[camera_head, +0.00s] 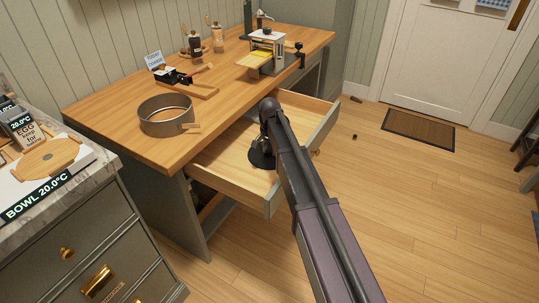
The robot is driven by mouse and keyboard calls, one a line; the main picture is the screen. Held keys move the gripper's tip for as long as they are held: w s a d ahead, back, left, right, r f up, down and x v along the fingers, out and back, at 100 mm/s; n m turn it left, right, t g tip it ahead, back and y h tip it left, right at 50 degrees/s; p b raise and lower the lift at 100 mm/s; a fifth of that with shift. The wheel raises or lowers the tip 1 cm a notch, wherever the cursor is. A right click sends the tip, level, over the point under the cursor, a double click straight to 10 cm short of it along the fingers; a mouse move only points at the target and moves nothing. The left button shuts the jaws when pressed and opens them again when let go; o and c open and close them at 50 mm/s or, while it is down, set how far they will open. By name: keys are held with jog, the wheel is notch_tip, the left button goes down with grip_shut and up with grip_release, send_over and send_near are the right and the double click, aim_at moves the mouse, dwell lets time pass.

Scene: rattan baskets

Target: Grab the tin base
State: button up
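A round metal tin (168,116) with a tall side wall stands near the front left of the wooden desk. Its inside looks open, and I cannot tell whether a base is fitted in it. A small tan piece sticks out at its right side. No separate tin base can be made out. My gripper (261,160) is dark and points down into the open desk drawer (222,168), to the right of the tin and lower than the desk top. The fingers are too small and dark to tell whether they are open or hold anything.
On the desk stand a board with a black device (178,78), bottles (195,45) and a white-topped machine (266,52). A marble-topped cabinet (75,205) at left carries a round wooden board (47,160). The floor at right is mostly clear, with a doormat (418,130).

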aim_at(269, 150)
grip_shut()
jog(key=shift+r, duration=0.2)
notch_tip(269, 150, up, 10)
jog(key=p, duration=1)
jog(key=shift+f, duration=0.2)
